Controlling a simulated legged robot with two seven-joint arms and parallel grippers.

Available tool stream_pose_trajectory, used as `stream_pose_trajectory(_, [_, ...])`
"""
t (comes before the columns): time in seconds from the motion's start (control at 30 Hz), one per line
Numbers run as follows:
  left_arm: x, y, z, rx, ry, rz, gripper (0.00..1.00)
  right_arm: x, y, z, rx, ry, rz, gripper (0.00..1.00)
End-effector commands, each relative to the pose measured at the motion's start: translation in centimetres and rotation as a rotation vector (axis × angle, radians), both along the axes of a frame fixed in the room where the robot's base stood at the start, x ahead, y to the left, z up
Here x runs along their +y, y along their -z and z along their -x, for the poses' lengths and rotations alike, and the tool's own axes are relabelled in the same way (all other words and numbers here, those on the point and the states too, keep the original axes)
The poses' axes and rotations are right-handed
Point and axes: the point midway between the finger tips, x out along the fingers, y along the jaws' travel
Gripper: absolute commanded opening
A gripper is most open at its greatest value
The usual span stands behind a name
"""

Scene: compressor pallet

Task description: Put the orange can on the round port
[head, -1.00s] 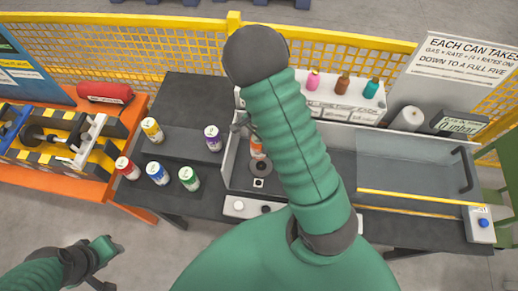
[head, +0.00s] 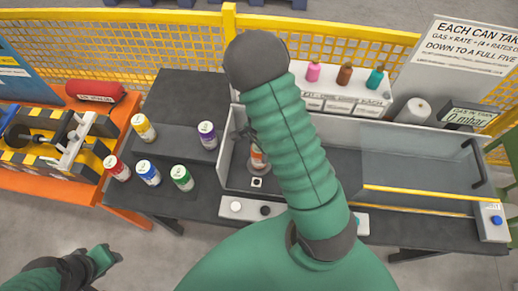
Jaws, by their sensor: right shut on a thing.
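The orange can (head: 258,160) stands upright inside the clear-walled bay, partly hidden by my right arm. My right gripper (head: 248,140) is mostly behind that arm; its dark part shows at the can's top, and it is shut on the can. The can's lower end is at the spot of the round port, which is now covered; I cannot tell whether the can is seated on it. My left gripper (head: 105,258) is low at the left, away from the bench, and its fingers are too unclear to read.
Yellow (head: 144,128), purple (head: 207,135), red (head: 118,169), blue (head: 149,173) and green (head: 182,178) cans stand on the dark bench left of the bay. Pink, brown and teal bottles (head: 345,75) stand behind. A white button box (head: 245,208) sits in front.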

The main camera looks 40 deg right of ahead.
Motion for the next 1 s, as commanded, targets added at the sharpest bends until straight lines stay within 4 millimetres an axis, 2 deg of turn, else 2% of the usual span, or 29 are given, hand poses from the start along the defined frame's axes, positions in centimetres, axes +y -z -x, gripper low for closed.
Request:
stream_pose_trajectory(0.27, [0.0,-0.1,0.0,0.0,0.0,0.0,0.36,0.0,-0.1,0.0,0.0,0.0,0.0,0.0])
stream_pose_trajectory(0.8, [0.0,0.8,0.0,0.0,0.0,0.0,0.36,0.0,1.0,0.0,0.0,0.0,0.0,0.0])
stream_pose_trajectory(0.83, [0.0,0.7,0.0,0.0,0.0,0.0,0.36,0.0,0.9,0.0,0.0,0.0,0.0,0.53])
stream_pose_trajectory(1.0, [0.0,0.7,0.0,0.0,0.0,0.0,0.36,0.0,0.9,0.0,0.0,-0.001,0.0,0.75])
